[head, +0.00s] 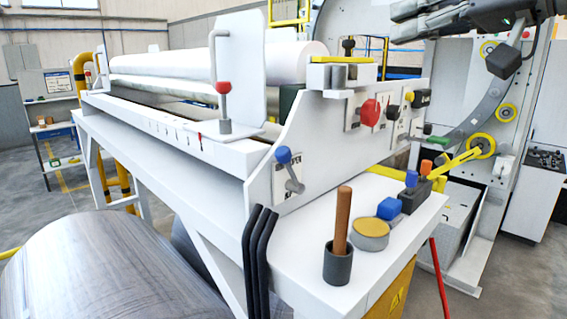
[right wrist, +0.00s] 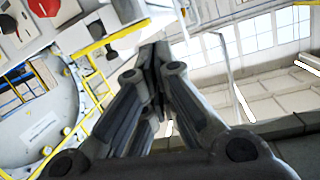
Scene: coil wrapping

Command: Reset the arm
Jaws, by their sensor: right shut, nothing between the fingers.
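My right gripper (head: 408,22) is at the top right of the head view, raised above the machine's right end, with its arm coming in from the right edge. It is shut and empty. In the right wrist view its fingers (right wrist: 155,60) meet together with nothing between them. It touches nothing that I can see. My left gripper is not in the head view.
The wrapping machine (head: 180,155) with a white roll (head: 285,62) fills the middle. Its side panel carries a red knob (head: 370,112) and levers. A metal coil (head: 95,270) lies lower left.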

